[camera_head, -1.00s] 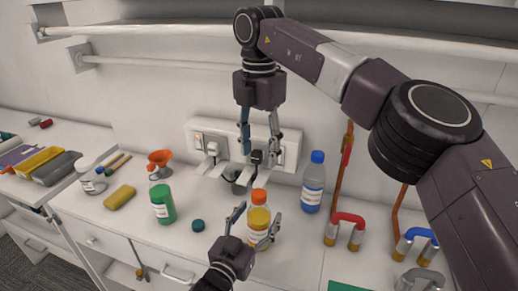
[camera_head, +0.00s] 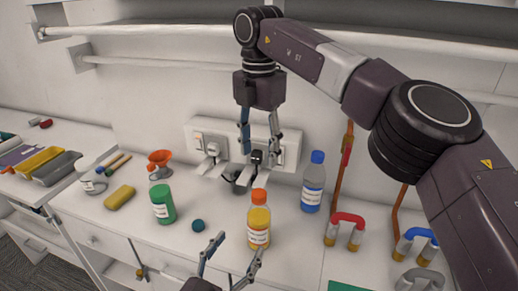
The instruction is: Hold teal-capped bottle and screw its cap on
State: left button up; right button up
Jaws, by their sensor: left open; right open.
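An orange-capped bottle of yellow-orange liquid (camera_head: 258,220) stands farther right. My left gripper (camera_head: 240,246) is open and empty at the front, just below the orange-capped bottle and apart from the green one. My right gripper (camera_head: 259,154) is open, pointing down in front of the wall sockets, with nothing seen between its fingers.
A blue-capped bottle (camera_head: 313,184) stands at the right, near red (camera_head: 346,228) and blue (camera_head: 415,242) pipe bends. Wall sockets (camera_head: 290,150) are behind my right gripper.

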aim_at(161, 196)
jog(key=k+j, duration=0.3)
jog(key=k, duration=0.15)
jog(key=k+j, duration=0.3)
jog(key=k, duration=0.15)
